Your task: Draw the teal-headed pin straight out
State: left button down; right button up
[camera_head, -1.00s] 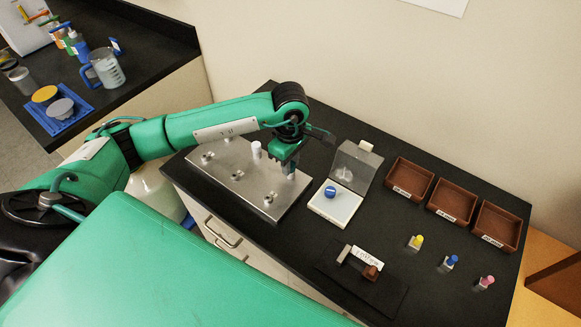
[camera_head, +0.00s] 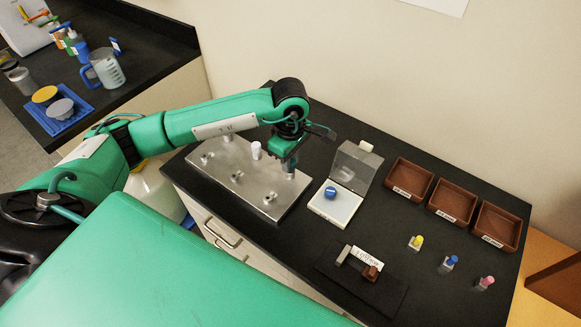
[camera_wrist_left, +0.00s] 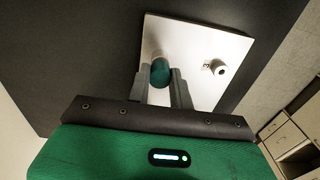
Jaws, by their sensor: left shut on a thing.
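The teal-headed pin (camera_wrist_left: 160,72) shows between the fingers of my left gripper (camera_wrist_left: 163,84) in the left wrist view. The gripper is shut on its teal head. In the head view my left gripper (camera_head: 287,170) points down over the back right part of the metal plate (camera_head: 222,180), and the fingers hide the pin there. I cannot tell how far the pin sits in the plate. My right gripper is not in view.
A white-topped pin (camera_head: 256,150) stands on the plate to the left of the gripper. A clear-lidded box (camera_head: 335,208) with a blue knob stands close on the right. Brown trays (camera_head: 452,203) and small coloured-top vials (camera_head: 416,242) are farther right.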

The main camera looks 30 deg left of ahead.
pick_arm(q)
jog(key=shift+r, duration=0.1)
dwell(0.3)
jog(key=shift+r+p, duration=0.75)
jog(key=shift+r, duration=1.45)
notch_tip(320, 180, up, 5)
jog(key=shift+p, duration=0.85)
